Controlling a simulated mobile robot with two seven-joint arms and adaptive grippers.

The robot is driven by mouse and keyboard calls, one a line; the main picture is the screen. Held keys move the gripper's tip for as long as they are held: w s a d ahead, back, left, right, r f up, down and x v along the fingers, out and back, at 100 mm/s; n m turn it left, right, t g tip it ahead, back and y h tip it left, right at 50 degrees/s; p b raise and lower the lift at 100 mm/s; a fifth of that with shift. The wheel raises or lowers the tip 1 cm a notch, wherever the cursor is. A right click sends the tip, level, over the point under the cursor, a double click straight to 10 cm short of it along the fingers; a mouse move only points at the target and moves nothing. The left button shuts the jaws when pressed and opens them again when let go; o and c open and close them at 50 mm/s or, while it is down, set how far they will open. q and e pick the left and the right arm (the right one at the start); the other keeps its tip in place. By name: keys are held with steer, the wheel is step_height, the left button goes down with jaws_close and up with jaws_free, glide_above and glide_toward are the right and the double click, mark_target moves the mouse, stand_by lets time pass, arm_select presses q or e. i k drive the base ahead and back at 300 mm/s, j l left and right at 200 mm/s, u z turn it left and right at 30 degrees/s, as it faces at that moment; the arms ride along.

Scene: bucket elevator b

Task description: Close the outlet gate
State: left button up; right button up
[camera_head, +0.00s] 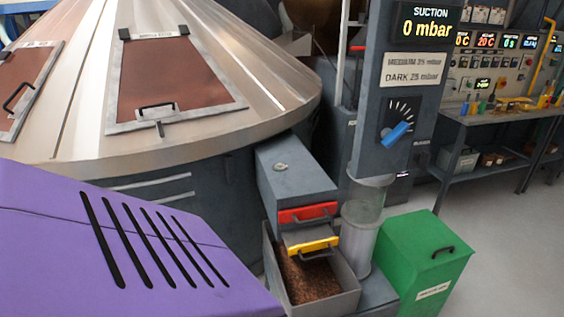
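A grey outlet box (293,172) stands at the centre, beside the large metal cone. A red plate with a dark handle (308,213) is on its front. Below it is a grey piece with a yellow front plate and handle (312,246). I cannot tell from any readable label which of these is the outlet gate, or how far either is open. An open grey bin (347,296) under them holds brown granules (308,280). Neither of my grippers is in view.
A clear cylinder (367,200) and a green box (425,255) stand right of the bin. Above is a grey panel with a blue knob (397,133) and a "0 mbar" suction display (428,22). A purple slotted surface (75,255) fills the lower left. Floor shows at right.

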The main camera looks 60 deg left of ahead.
mark_target(310, 239)
steer(key=u, duration=1.45)
steer(key=i+j+z, duration=0.3)
steer(key=i+j, duration=0.1)
steer(key=i, duration=0.1)
